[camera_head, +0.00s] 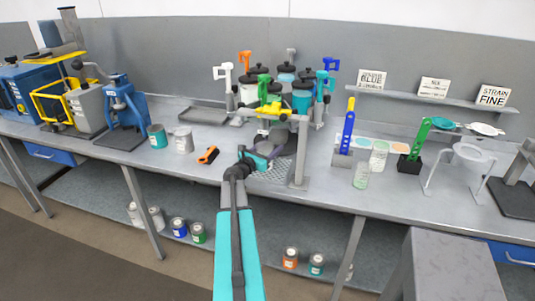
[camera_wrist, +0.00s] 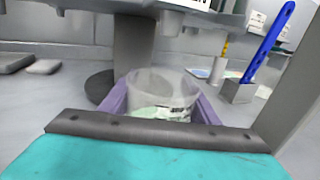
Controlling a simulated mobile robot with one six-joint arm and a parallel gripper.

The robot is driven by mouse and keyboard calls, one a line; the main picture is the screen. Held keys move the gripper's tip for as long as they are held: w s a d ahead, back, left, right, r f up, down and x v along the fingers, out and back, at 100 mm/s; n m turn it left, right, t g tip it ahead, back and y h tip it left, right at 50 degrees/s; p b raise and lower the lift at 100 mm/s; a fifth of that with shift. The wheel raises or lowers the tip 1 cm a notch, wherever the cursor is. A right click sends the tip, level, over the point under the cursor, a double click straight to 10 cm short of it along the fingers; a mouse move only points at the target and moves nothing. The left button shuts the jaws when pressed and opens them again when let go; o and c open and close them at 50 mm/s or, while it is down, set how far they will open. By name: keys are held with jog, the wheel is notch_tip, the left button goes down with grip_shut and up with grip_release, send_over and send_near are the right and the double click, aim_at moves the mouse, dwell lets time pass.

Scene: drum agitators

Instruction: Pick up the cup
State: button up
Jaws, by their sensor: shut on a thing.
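A clear plastic cup (camera_wrist: 165,88) with pale green print stands upright between the two purple fingers of my gripper (camera_wrist: 160,102) in the wrist view. The fingers are shut on it, one on each side. In the head view my gripper (camera_head: 264,160) reaches over the bench beneath the paint dispenser, above a perforated grate (camera_head: 272,172). The held cup cannot be made out there, as my arm and the stand are in the way.
The dispenser's post (camera_head: 300,155) stands just right of my gripper. Two other clear cups, one (camera_head: 379,155) behind the other (camera_head: 361,176), stand further right near a blue-handled tool (camera_head: 348,128).

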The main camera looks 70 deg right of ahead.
jog(key=shift+r, duration=0.25)
jog(key=w+a+r+b, duration=0.2)
jog(key=a+b, duration=0.1)
jog(key=a, duration=0.4)
jog(key=w+a+r+b, duration=0.1)
jog(key=a+r+b, duration=0.1)
jog(key=a, duration=0.6)
jog(key=shift+w+a+r+b, duration=0.15)
jog(key=shift+w+r+b, duration=0.1)
jog(key=shift+w+b, duration=0.15)
dwell(0.9)
jog(key=shift+a, duration=0.1)
dwell(0.4)
dwell(0.5)
jog(key=w+a+f+n+t, duration=0.2)
jog(key=w+a+n+t, duration=0.15)
jog(key=w+a, duration=1.1)
jog(key=w+a+f+n+t, duration=0.25)
jog(key=w+a+t, duration=0.25)
jog(key=w+a, duration=0.9)
jog(key=w+a+f+n+t+y, duration=0.1)
jog(key=w+a+f+n+t, duration=0.1)
jog(key=a, duration=1.7)
jog(key=w+a+f+n+t+y, duration=0.2)
jog(key=a+t, duration=0.3)
jog(key=a, duration=1.4)
jog(key=shift+w+f+n, duration=0.15)
jog(key=shift+w+n, duration=0.15)
jog(key=shift+w, duration=0.25)
